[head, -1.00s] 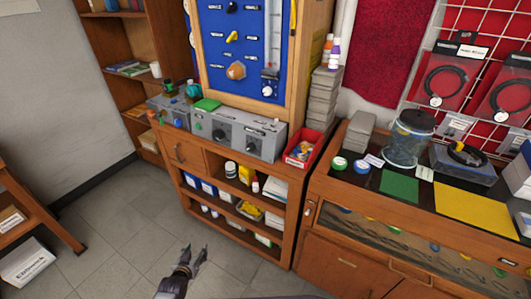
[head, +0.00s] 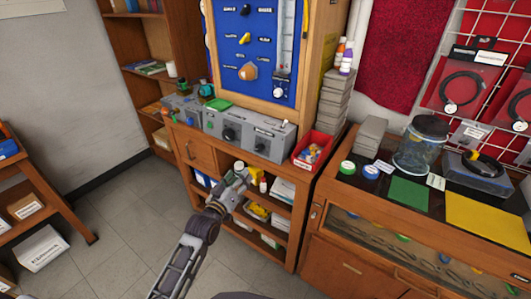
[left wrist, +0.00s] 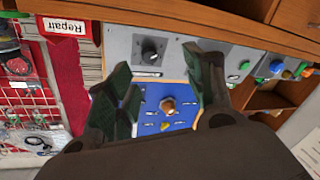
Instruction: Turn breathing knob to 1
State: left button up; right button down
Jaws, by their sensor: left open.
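The grey regulator box (head: 262,136) on the wooden cabinet has two black knobs on its front, a left one (head: 229,134) and a right one (head: 260,146). One black knob (left wrist: 152,52) shows large in the left wrist view. The blue board (head: 259,53) above carries a black knob (head: 245,10), a yellow knob (head: 244,39) and an orange-brown knob (head: 248,72). The labels are too small to read, so I cannot tell which is the breathing knob. My left gripper (head: 242,172) is open and empty, in front of the cabinet below the box. It also shows in the left wrist view (left wrist: 157,60).
A red bin (head: 312,148) stands right of the box, beside a stack of grey blocks (head: 334,105). A smaller grey box (head: 181,108) with a green cloth nearby sits at the left. The open shelves (head: 245,220) hold bottles and packs. The floor (head: 120,225) at left is clear.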

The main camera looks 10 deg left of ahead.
pick_arm(q)
jog(key=r+n, duration=0.1)
jog(key=d+r+n, duration=0.1)
jog(key=n, duration=0.1)
jog(key=shift+d+r, duration=0.15)
jog(key=shift+d, duration=0.1)
pick_arm(e)
jog(key=shift+w+d, duration=0.25)
jog(key=shift+w, duration=0.05)
jog(key=shift+d, duration=0.1)
jog(key=shift+s+d, duration=0.1)
jog(key=shift+d, duration=0.1)
